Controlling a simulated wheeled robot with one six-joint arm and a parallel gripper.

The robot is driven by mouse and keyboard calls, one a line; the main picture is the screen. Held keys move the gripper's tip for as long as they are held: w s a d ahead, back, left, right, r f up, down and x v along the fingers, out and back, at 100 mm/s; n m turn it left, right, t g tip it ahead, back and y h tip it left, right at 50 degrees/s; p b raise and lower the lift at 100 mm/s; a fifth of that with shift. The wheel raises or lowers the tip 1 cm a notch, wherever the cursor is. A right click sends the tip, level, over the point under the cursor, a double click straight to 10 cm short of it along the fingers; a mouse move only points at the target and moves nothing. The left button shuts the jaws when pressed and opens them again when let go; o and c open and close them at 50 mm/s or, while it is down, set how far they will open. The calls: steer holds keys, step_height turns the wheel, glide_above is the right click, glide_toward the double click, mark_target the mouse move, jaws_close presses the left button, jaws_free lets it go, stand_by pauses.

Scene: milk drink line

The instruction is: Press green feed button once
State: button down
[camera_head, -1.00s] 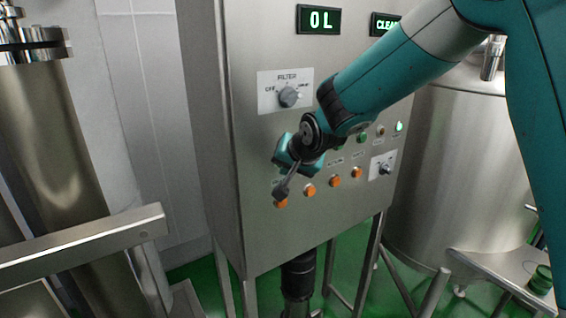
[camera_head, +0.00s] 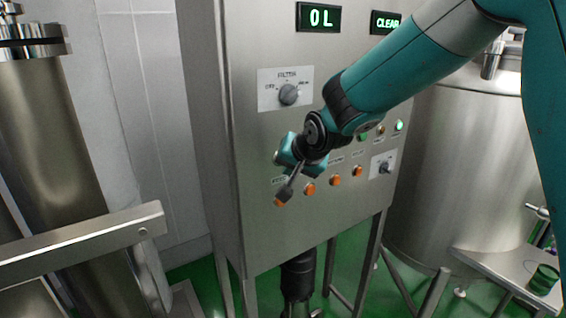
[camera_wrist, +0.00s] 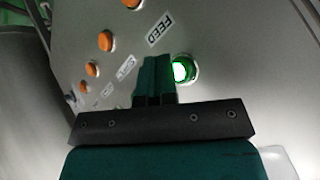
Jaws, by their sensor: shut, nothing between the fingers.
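The green feed button (camera_wrist: 182,70) glows in a metal ring in the wrist view, beside the black-on-white FEED label (camera_wrist: 165,28). My gripper (camera_wrist: 155,72) is shut, with its teal fingers together and nothing between them. Its tips appear just left of the button in the wrist view and overlap the ring's edge. I cannot tell whether they touch it. In the head view my gripper (camera_head: 285,155) is at the left part of the steel control panel (camera_head: 255,235), and the feed button is mostly or wholly hidden behind it.
Several orange buttons, one at the lower left (camera_head: 281,201), run below the green row. A filter knob (camera_head: 289,95) sits above my gripper, and another knob (camera_head: 385,168) is to the right. Displays read "0 L" (camera_head: 319,18) and "CLEAR" (camera_head: 387,23). A steel rail (camera_head: 80,243) stands left.

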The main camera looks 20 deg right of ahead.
steer(key=shift+s, duration=0.1)
steer(key=s, duration=0.1)
steer(key=s+d+b, duration=0.1)
steer(key=s, duration=0.2)
steer(key=shift+s+d, duration=0.3)
stand_by(0.7)
steer(key=s+a+f+n+g+b, duration=0.1)
steer(key=s+n+g+b, duration=0.1)
steer(key=s, duration=0.7)
steer(key=s+a+f+n+g+y+b, duration=0.1)
steer(key=s+a+n+g, duration=0.1)
steer(key=s+n, duration=0.4)
steer(key=s+a+f+n+g+y+b, duration=0.1)
steer(key=s+n+g, duration=0.3)
steer(key=s, duration=0.9)
steer(key=shift+s+a+f+g+b, duration=0.35)
steer(key=shift+f+b, duration=0.1)
steer(key=shift+b, duration=0.4)
